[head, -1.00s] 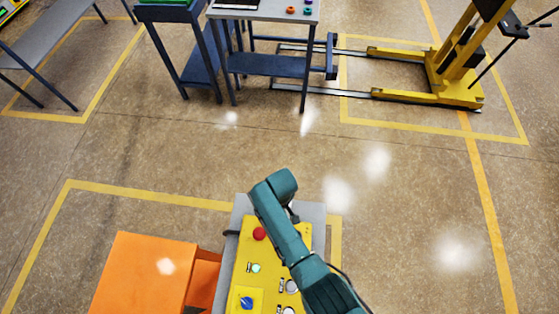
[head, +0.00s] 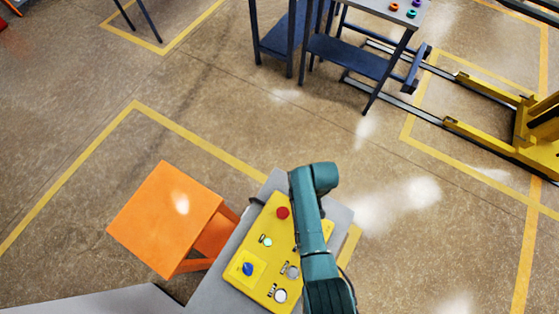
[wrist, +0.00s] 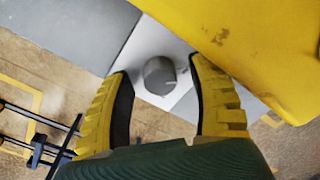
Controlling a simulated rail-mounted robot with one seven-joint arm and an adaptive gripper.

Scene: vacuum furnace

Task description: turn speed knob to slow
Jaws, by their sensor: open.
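In the wrist view a grey round knob (wrist: 158,72) with a pale pointer mark sits on a white plate (wrist: 181,98). I see no label that tells whether it is the speed knob. My gripper (wrist: 160,71) is open, with one yellow ridged finger on each side of the knob and gaps between fingers and knob. In the head view the yellow control panel (head: 276,222) carries a red button (head: 283,213), a green button (head: 266,241), a blue knob (head: 248,269) and two pale round dials (head: 280,295). My arm covers its right part and hides the gripper there.
A yellow body (wrist: 250,40) lies close at the upper right of the wrist view. A blue-legged table (head: 350,55) and a yellow lifting frame (head: 535,125) stand farther back. The floor between is clear.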

